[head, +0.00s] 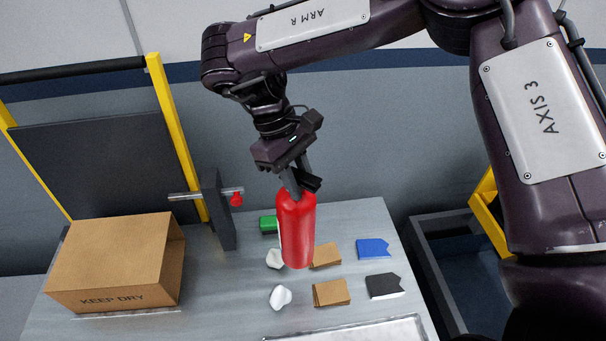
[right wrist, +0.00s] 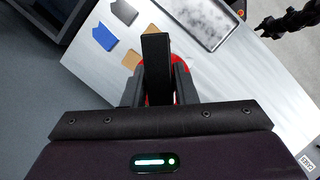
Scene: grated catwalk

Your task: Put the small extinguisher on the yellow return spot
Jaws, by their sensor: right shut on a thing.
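The small extinguisher (head: 297,232) is a red upright cylinder over the grey metal table in the head view. My right gripper (head: 302,182) is shut on its top from above. In the right wrist view only a red rim of the extinguisher (right wrist: 178,60) shows behind the fingers (right wrist: 157,75). I cannot tell whether its base touches the table. I see no yellow return spot in either view. A dark jointed part at the right wrist view's top right may be my left gripper (right wrist: 268,28); its jaws are unclear.
On the table (head: 215,305) stand a cardboard box (head: 110,265) and a dark upright plate (head: 220,212). Brown, blue and black flat pieces (head: 331,293), white lumps (head: 280,297) and a green block (head: 268,224) lie near the extinguisher. A shallow tray (head: 360,331) lies at the front.

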